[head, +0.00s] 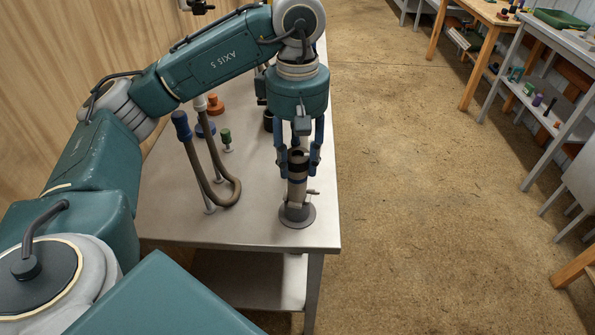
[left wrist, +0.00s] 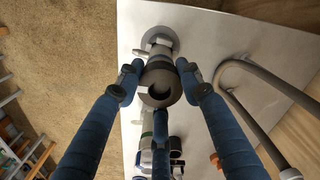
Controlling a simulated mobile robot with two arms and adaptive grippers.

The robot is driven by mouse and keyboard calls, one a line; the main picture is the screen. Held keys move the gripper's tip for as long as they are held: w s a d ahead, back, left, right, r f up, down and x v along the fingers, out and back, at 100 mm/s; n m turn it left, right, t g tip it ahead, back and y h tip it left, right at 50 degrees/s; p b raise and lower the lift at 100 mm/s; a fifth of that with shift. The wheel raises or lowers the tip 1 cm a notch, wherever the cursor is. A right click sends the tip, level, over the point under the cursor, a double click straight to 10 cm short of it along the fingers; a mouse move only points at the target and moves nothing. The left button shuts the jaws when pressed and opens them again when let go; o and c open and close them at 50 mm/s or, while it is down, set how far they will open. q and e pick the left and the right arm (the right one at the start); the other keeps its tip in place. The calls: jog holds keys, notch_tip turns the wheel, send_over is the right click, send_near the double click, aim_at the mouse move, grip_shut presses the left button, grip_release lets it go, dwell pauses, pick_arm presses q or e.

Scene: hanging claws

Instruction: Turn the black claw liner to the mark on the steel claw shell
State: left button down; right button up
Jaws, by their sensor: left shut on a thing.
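The steel claw shell (head: 296,191) stands upright near the table's front right corner, on a round dark grey foot (head: 297,216). A small tap-like stub sticks out from its right side. The black claw liner (head: 299,162) sits at its top, and its open round mouth shows in the left wrist view (left wrist: 161,87). My left gripper (head: 298,158) points down over the shell. Its blue fingers (left wrist: 158,92) are shut around the liner's upper part. I cannot make out the mark on the shell. My right gripper is not in view.
A bent brown hose (head: 233,194) with a blue end stands just left of the claw. A green-topped piece (head: 226,137) and an orange knob (head: 215,104) are farther back. The steel table (head: 250,232) is bare in front. Open floor lies right.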

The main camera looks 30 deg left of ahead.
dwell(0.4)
pick_arm(q)
jog(key=c, duration=1.1)
grip_release()
jog(key=shift+r, duration=0.15)
jog(key=shift+r+p, duration=1.7)
jog(key=shift+r, duration=0.2)
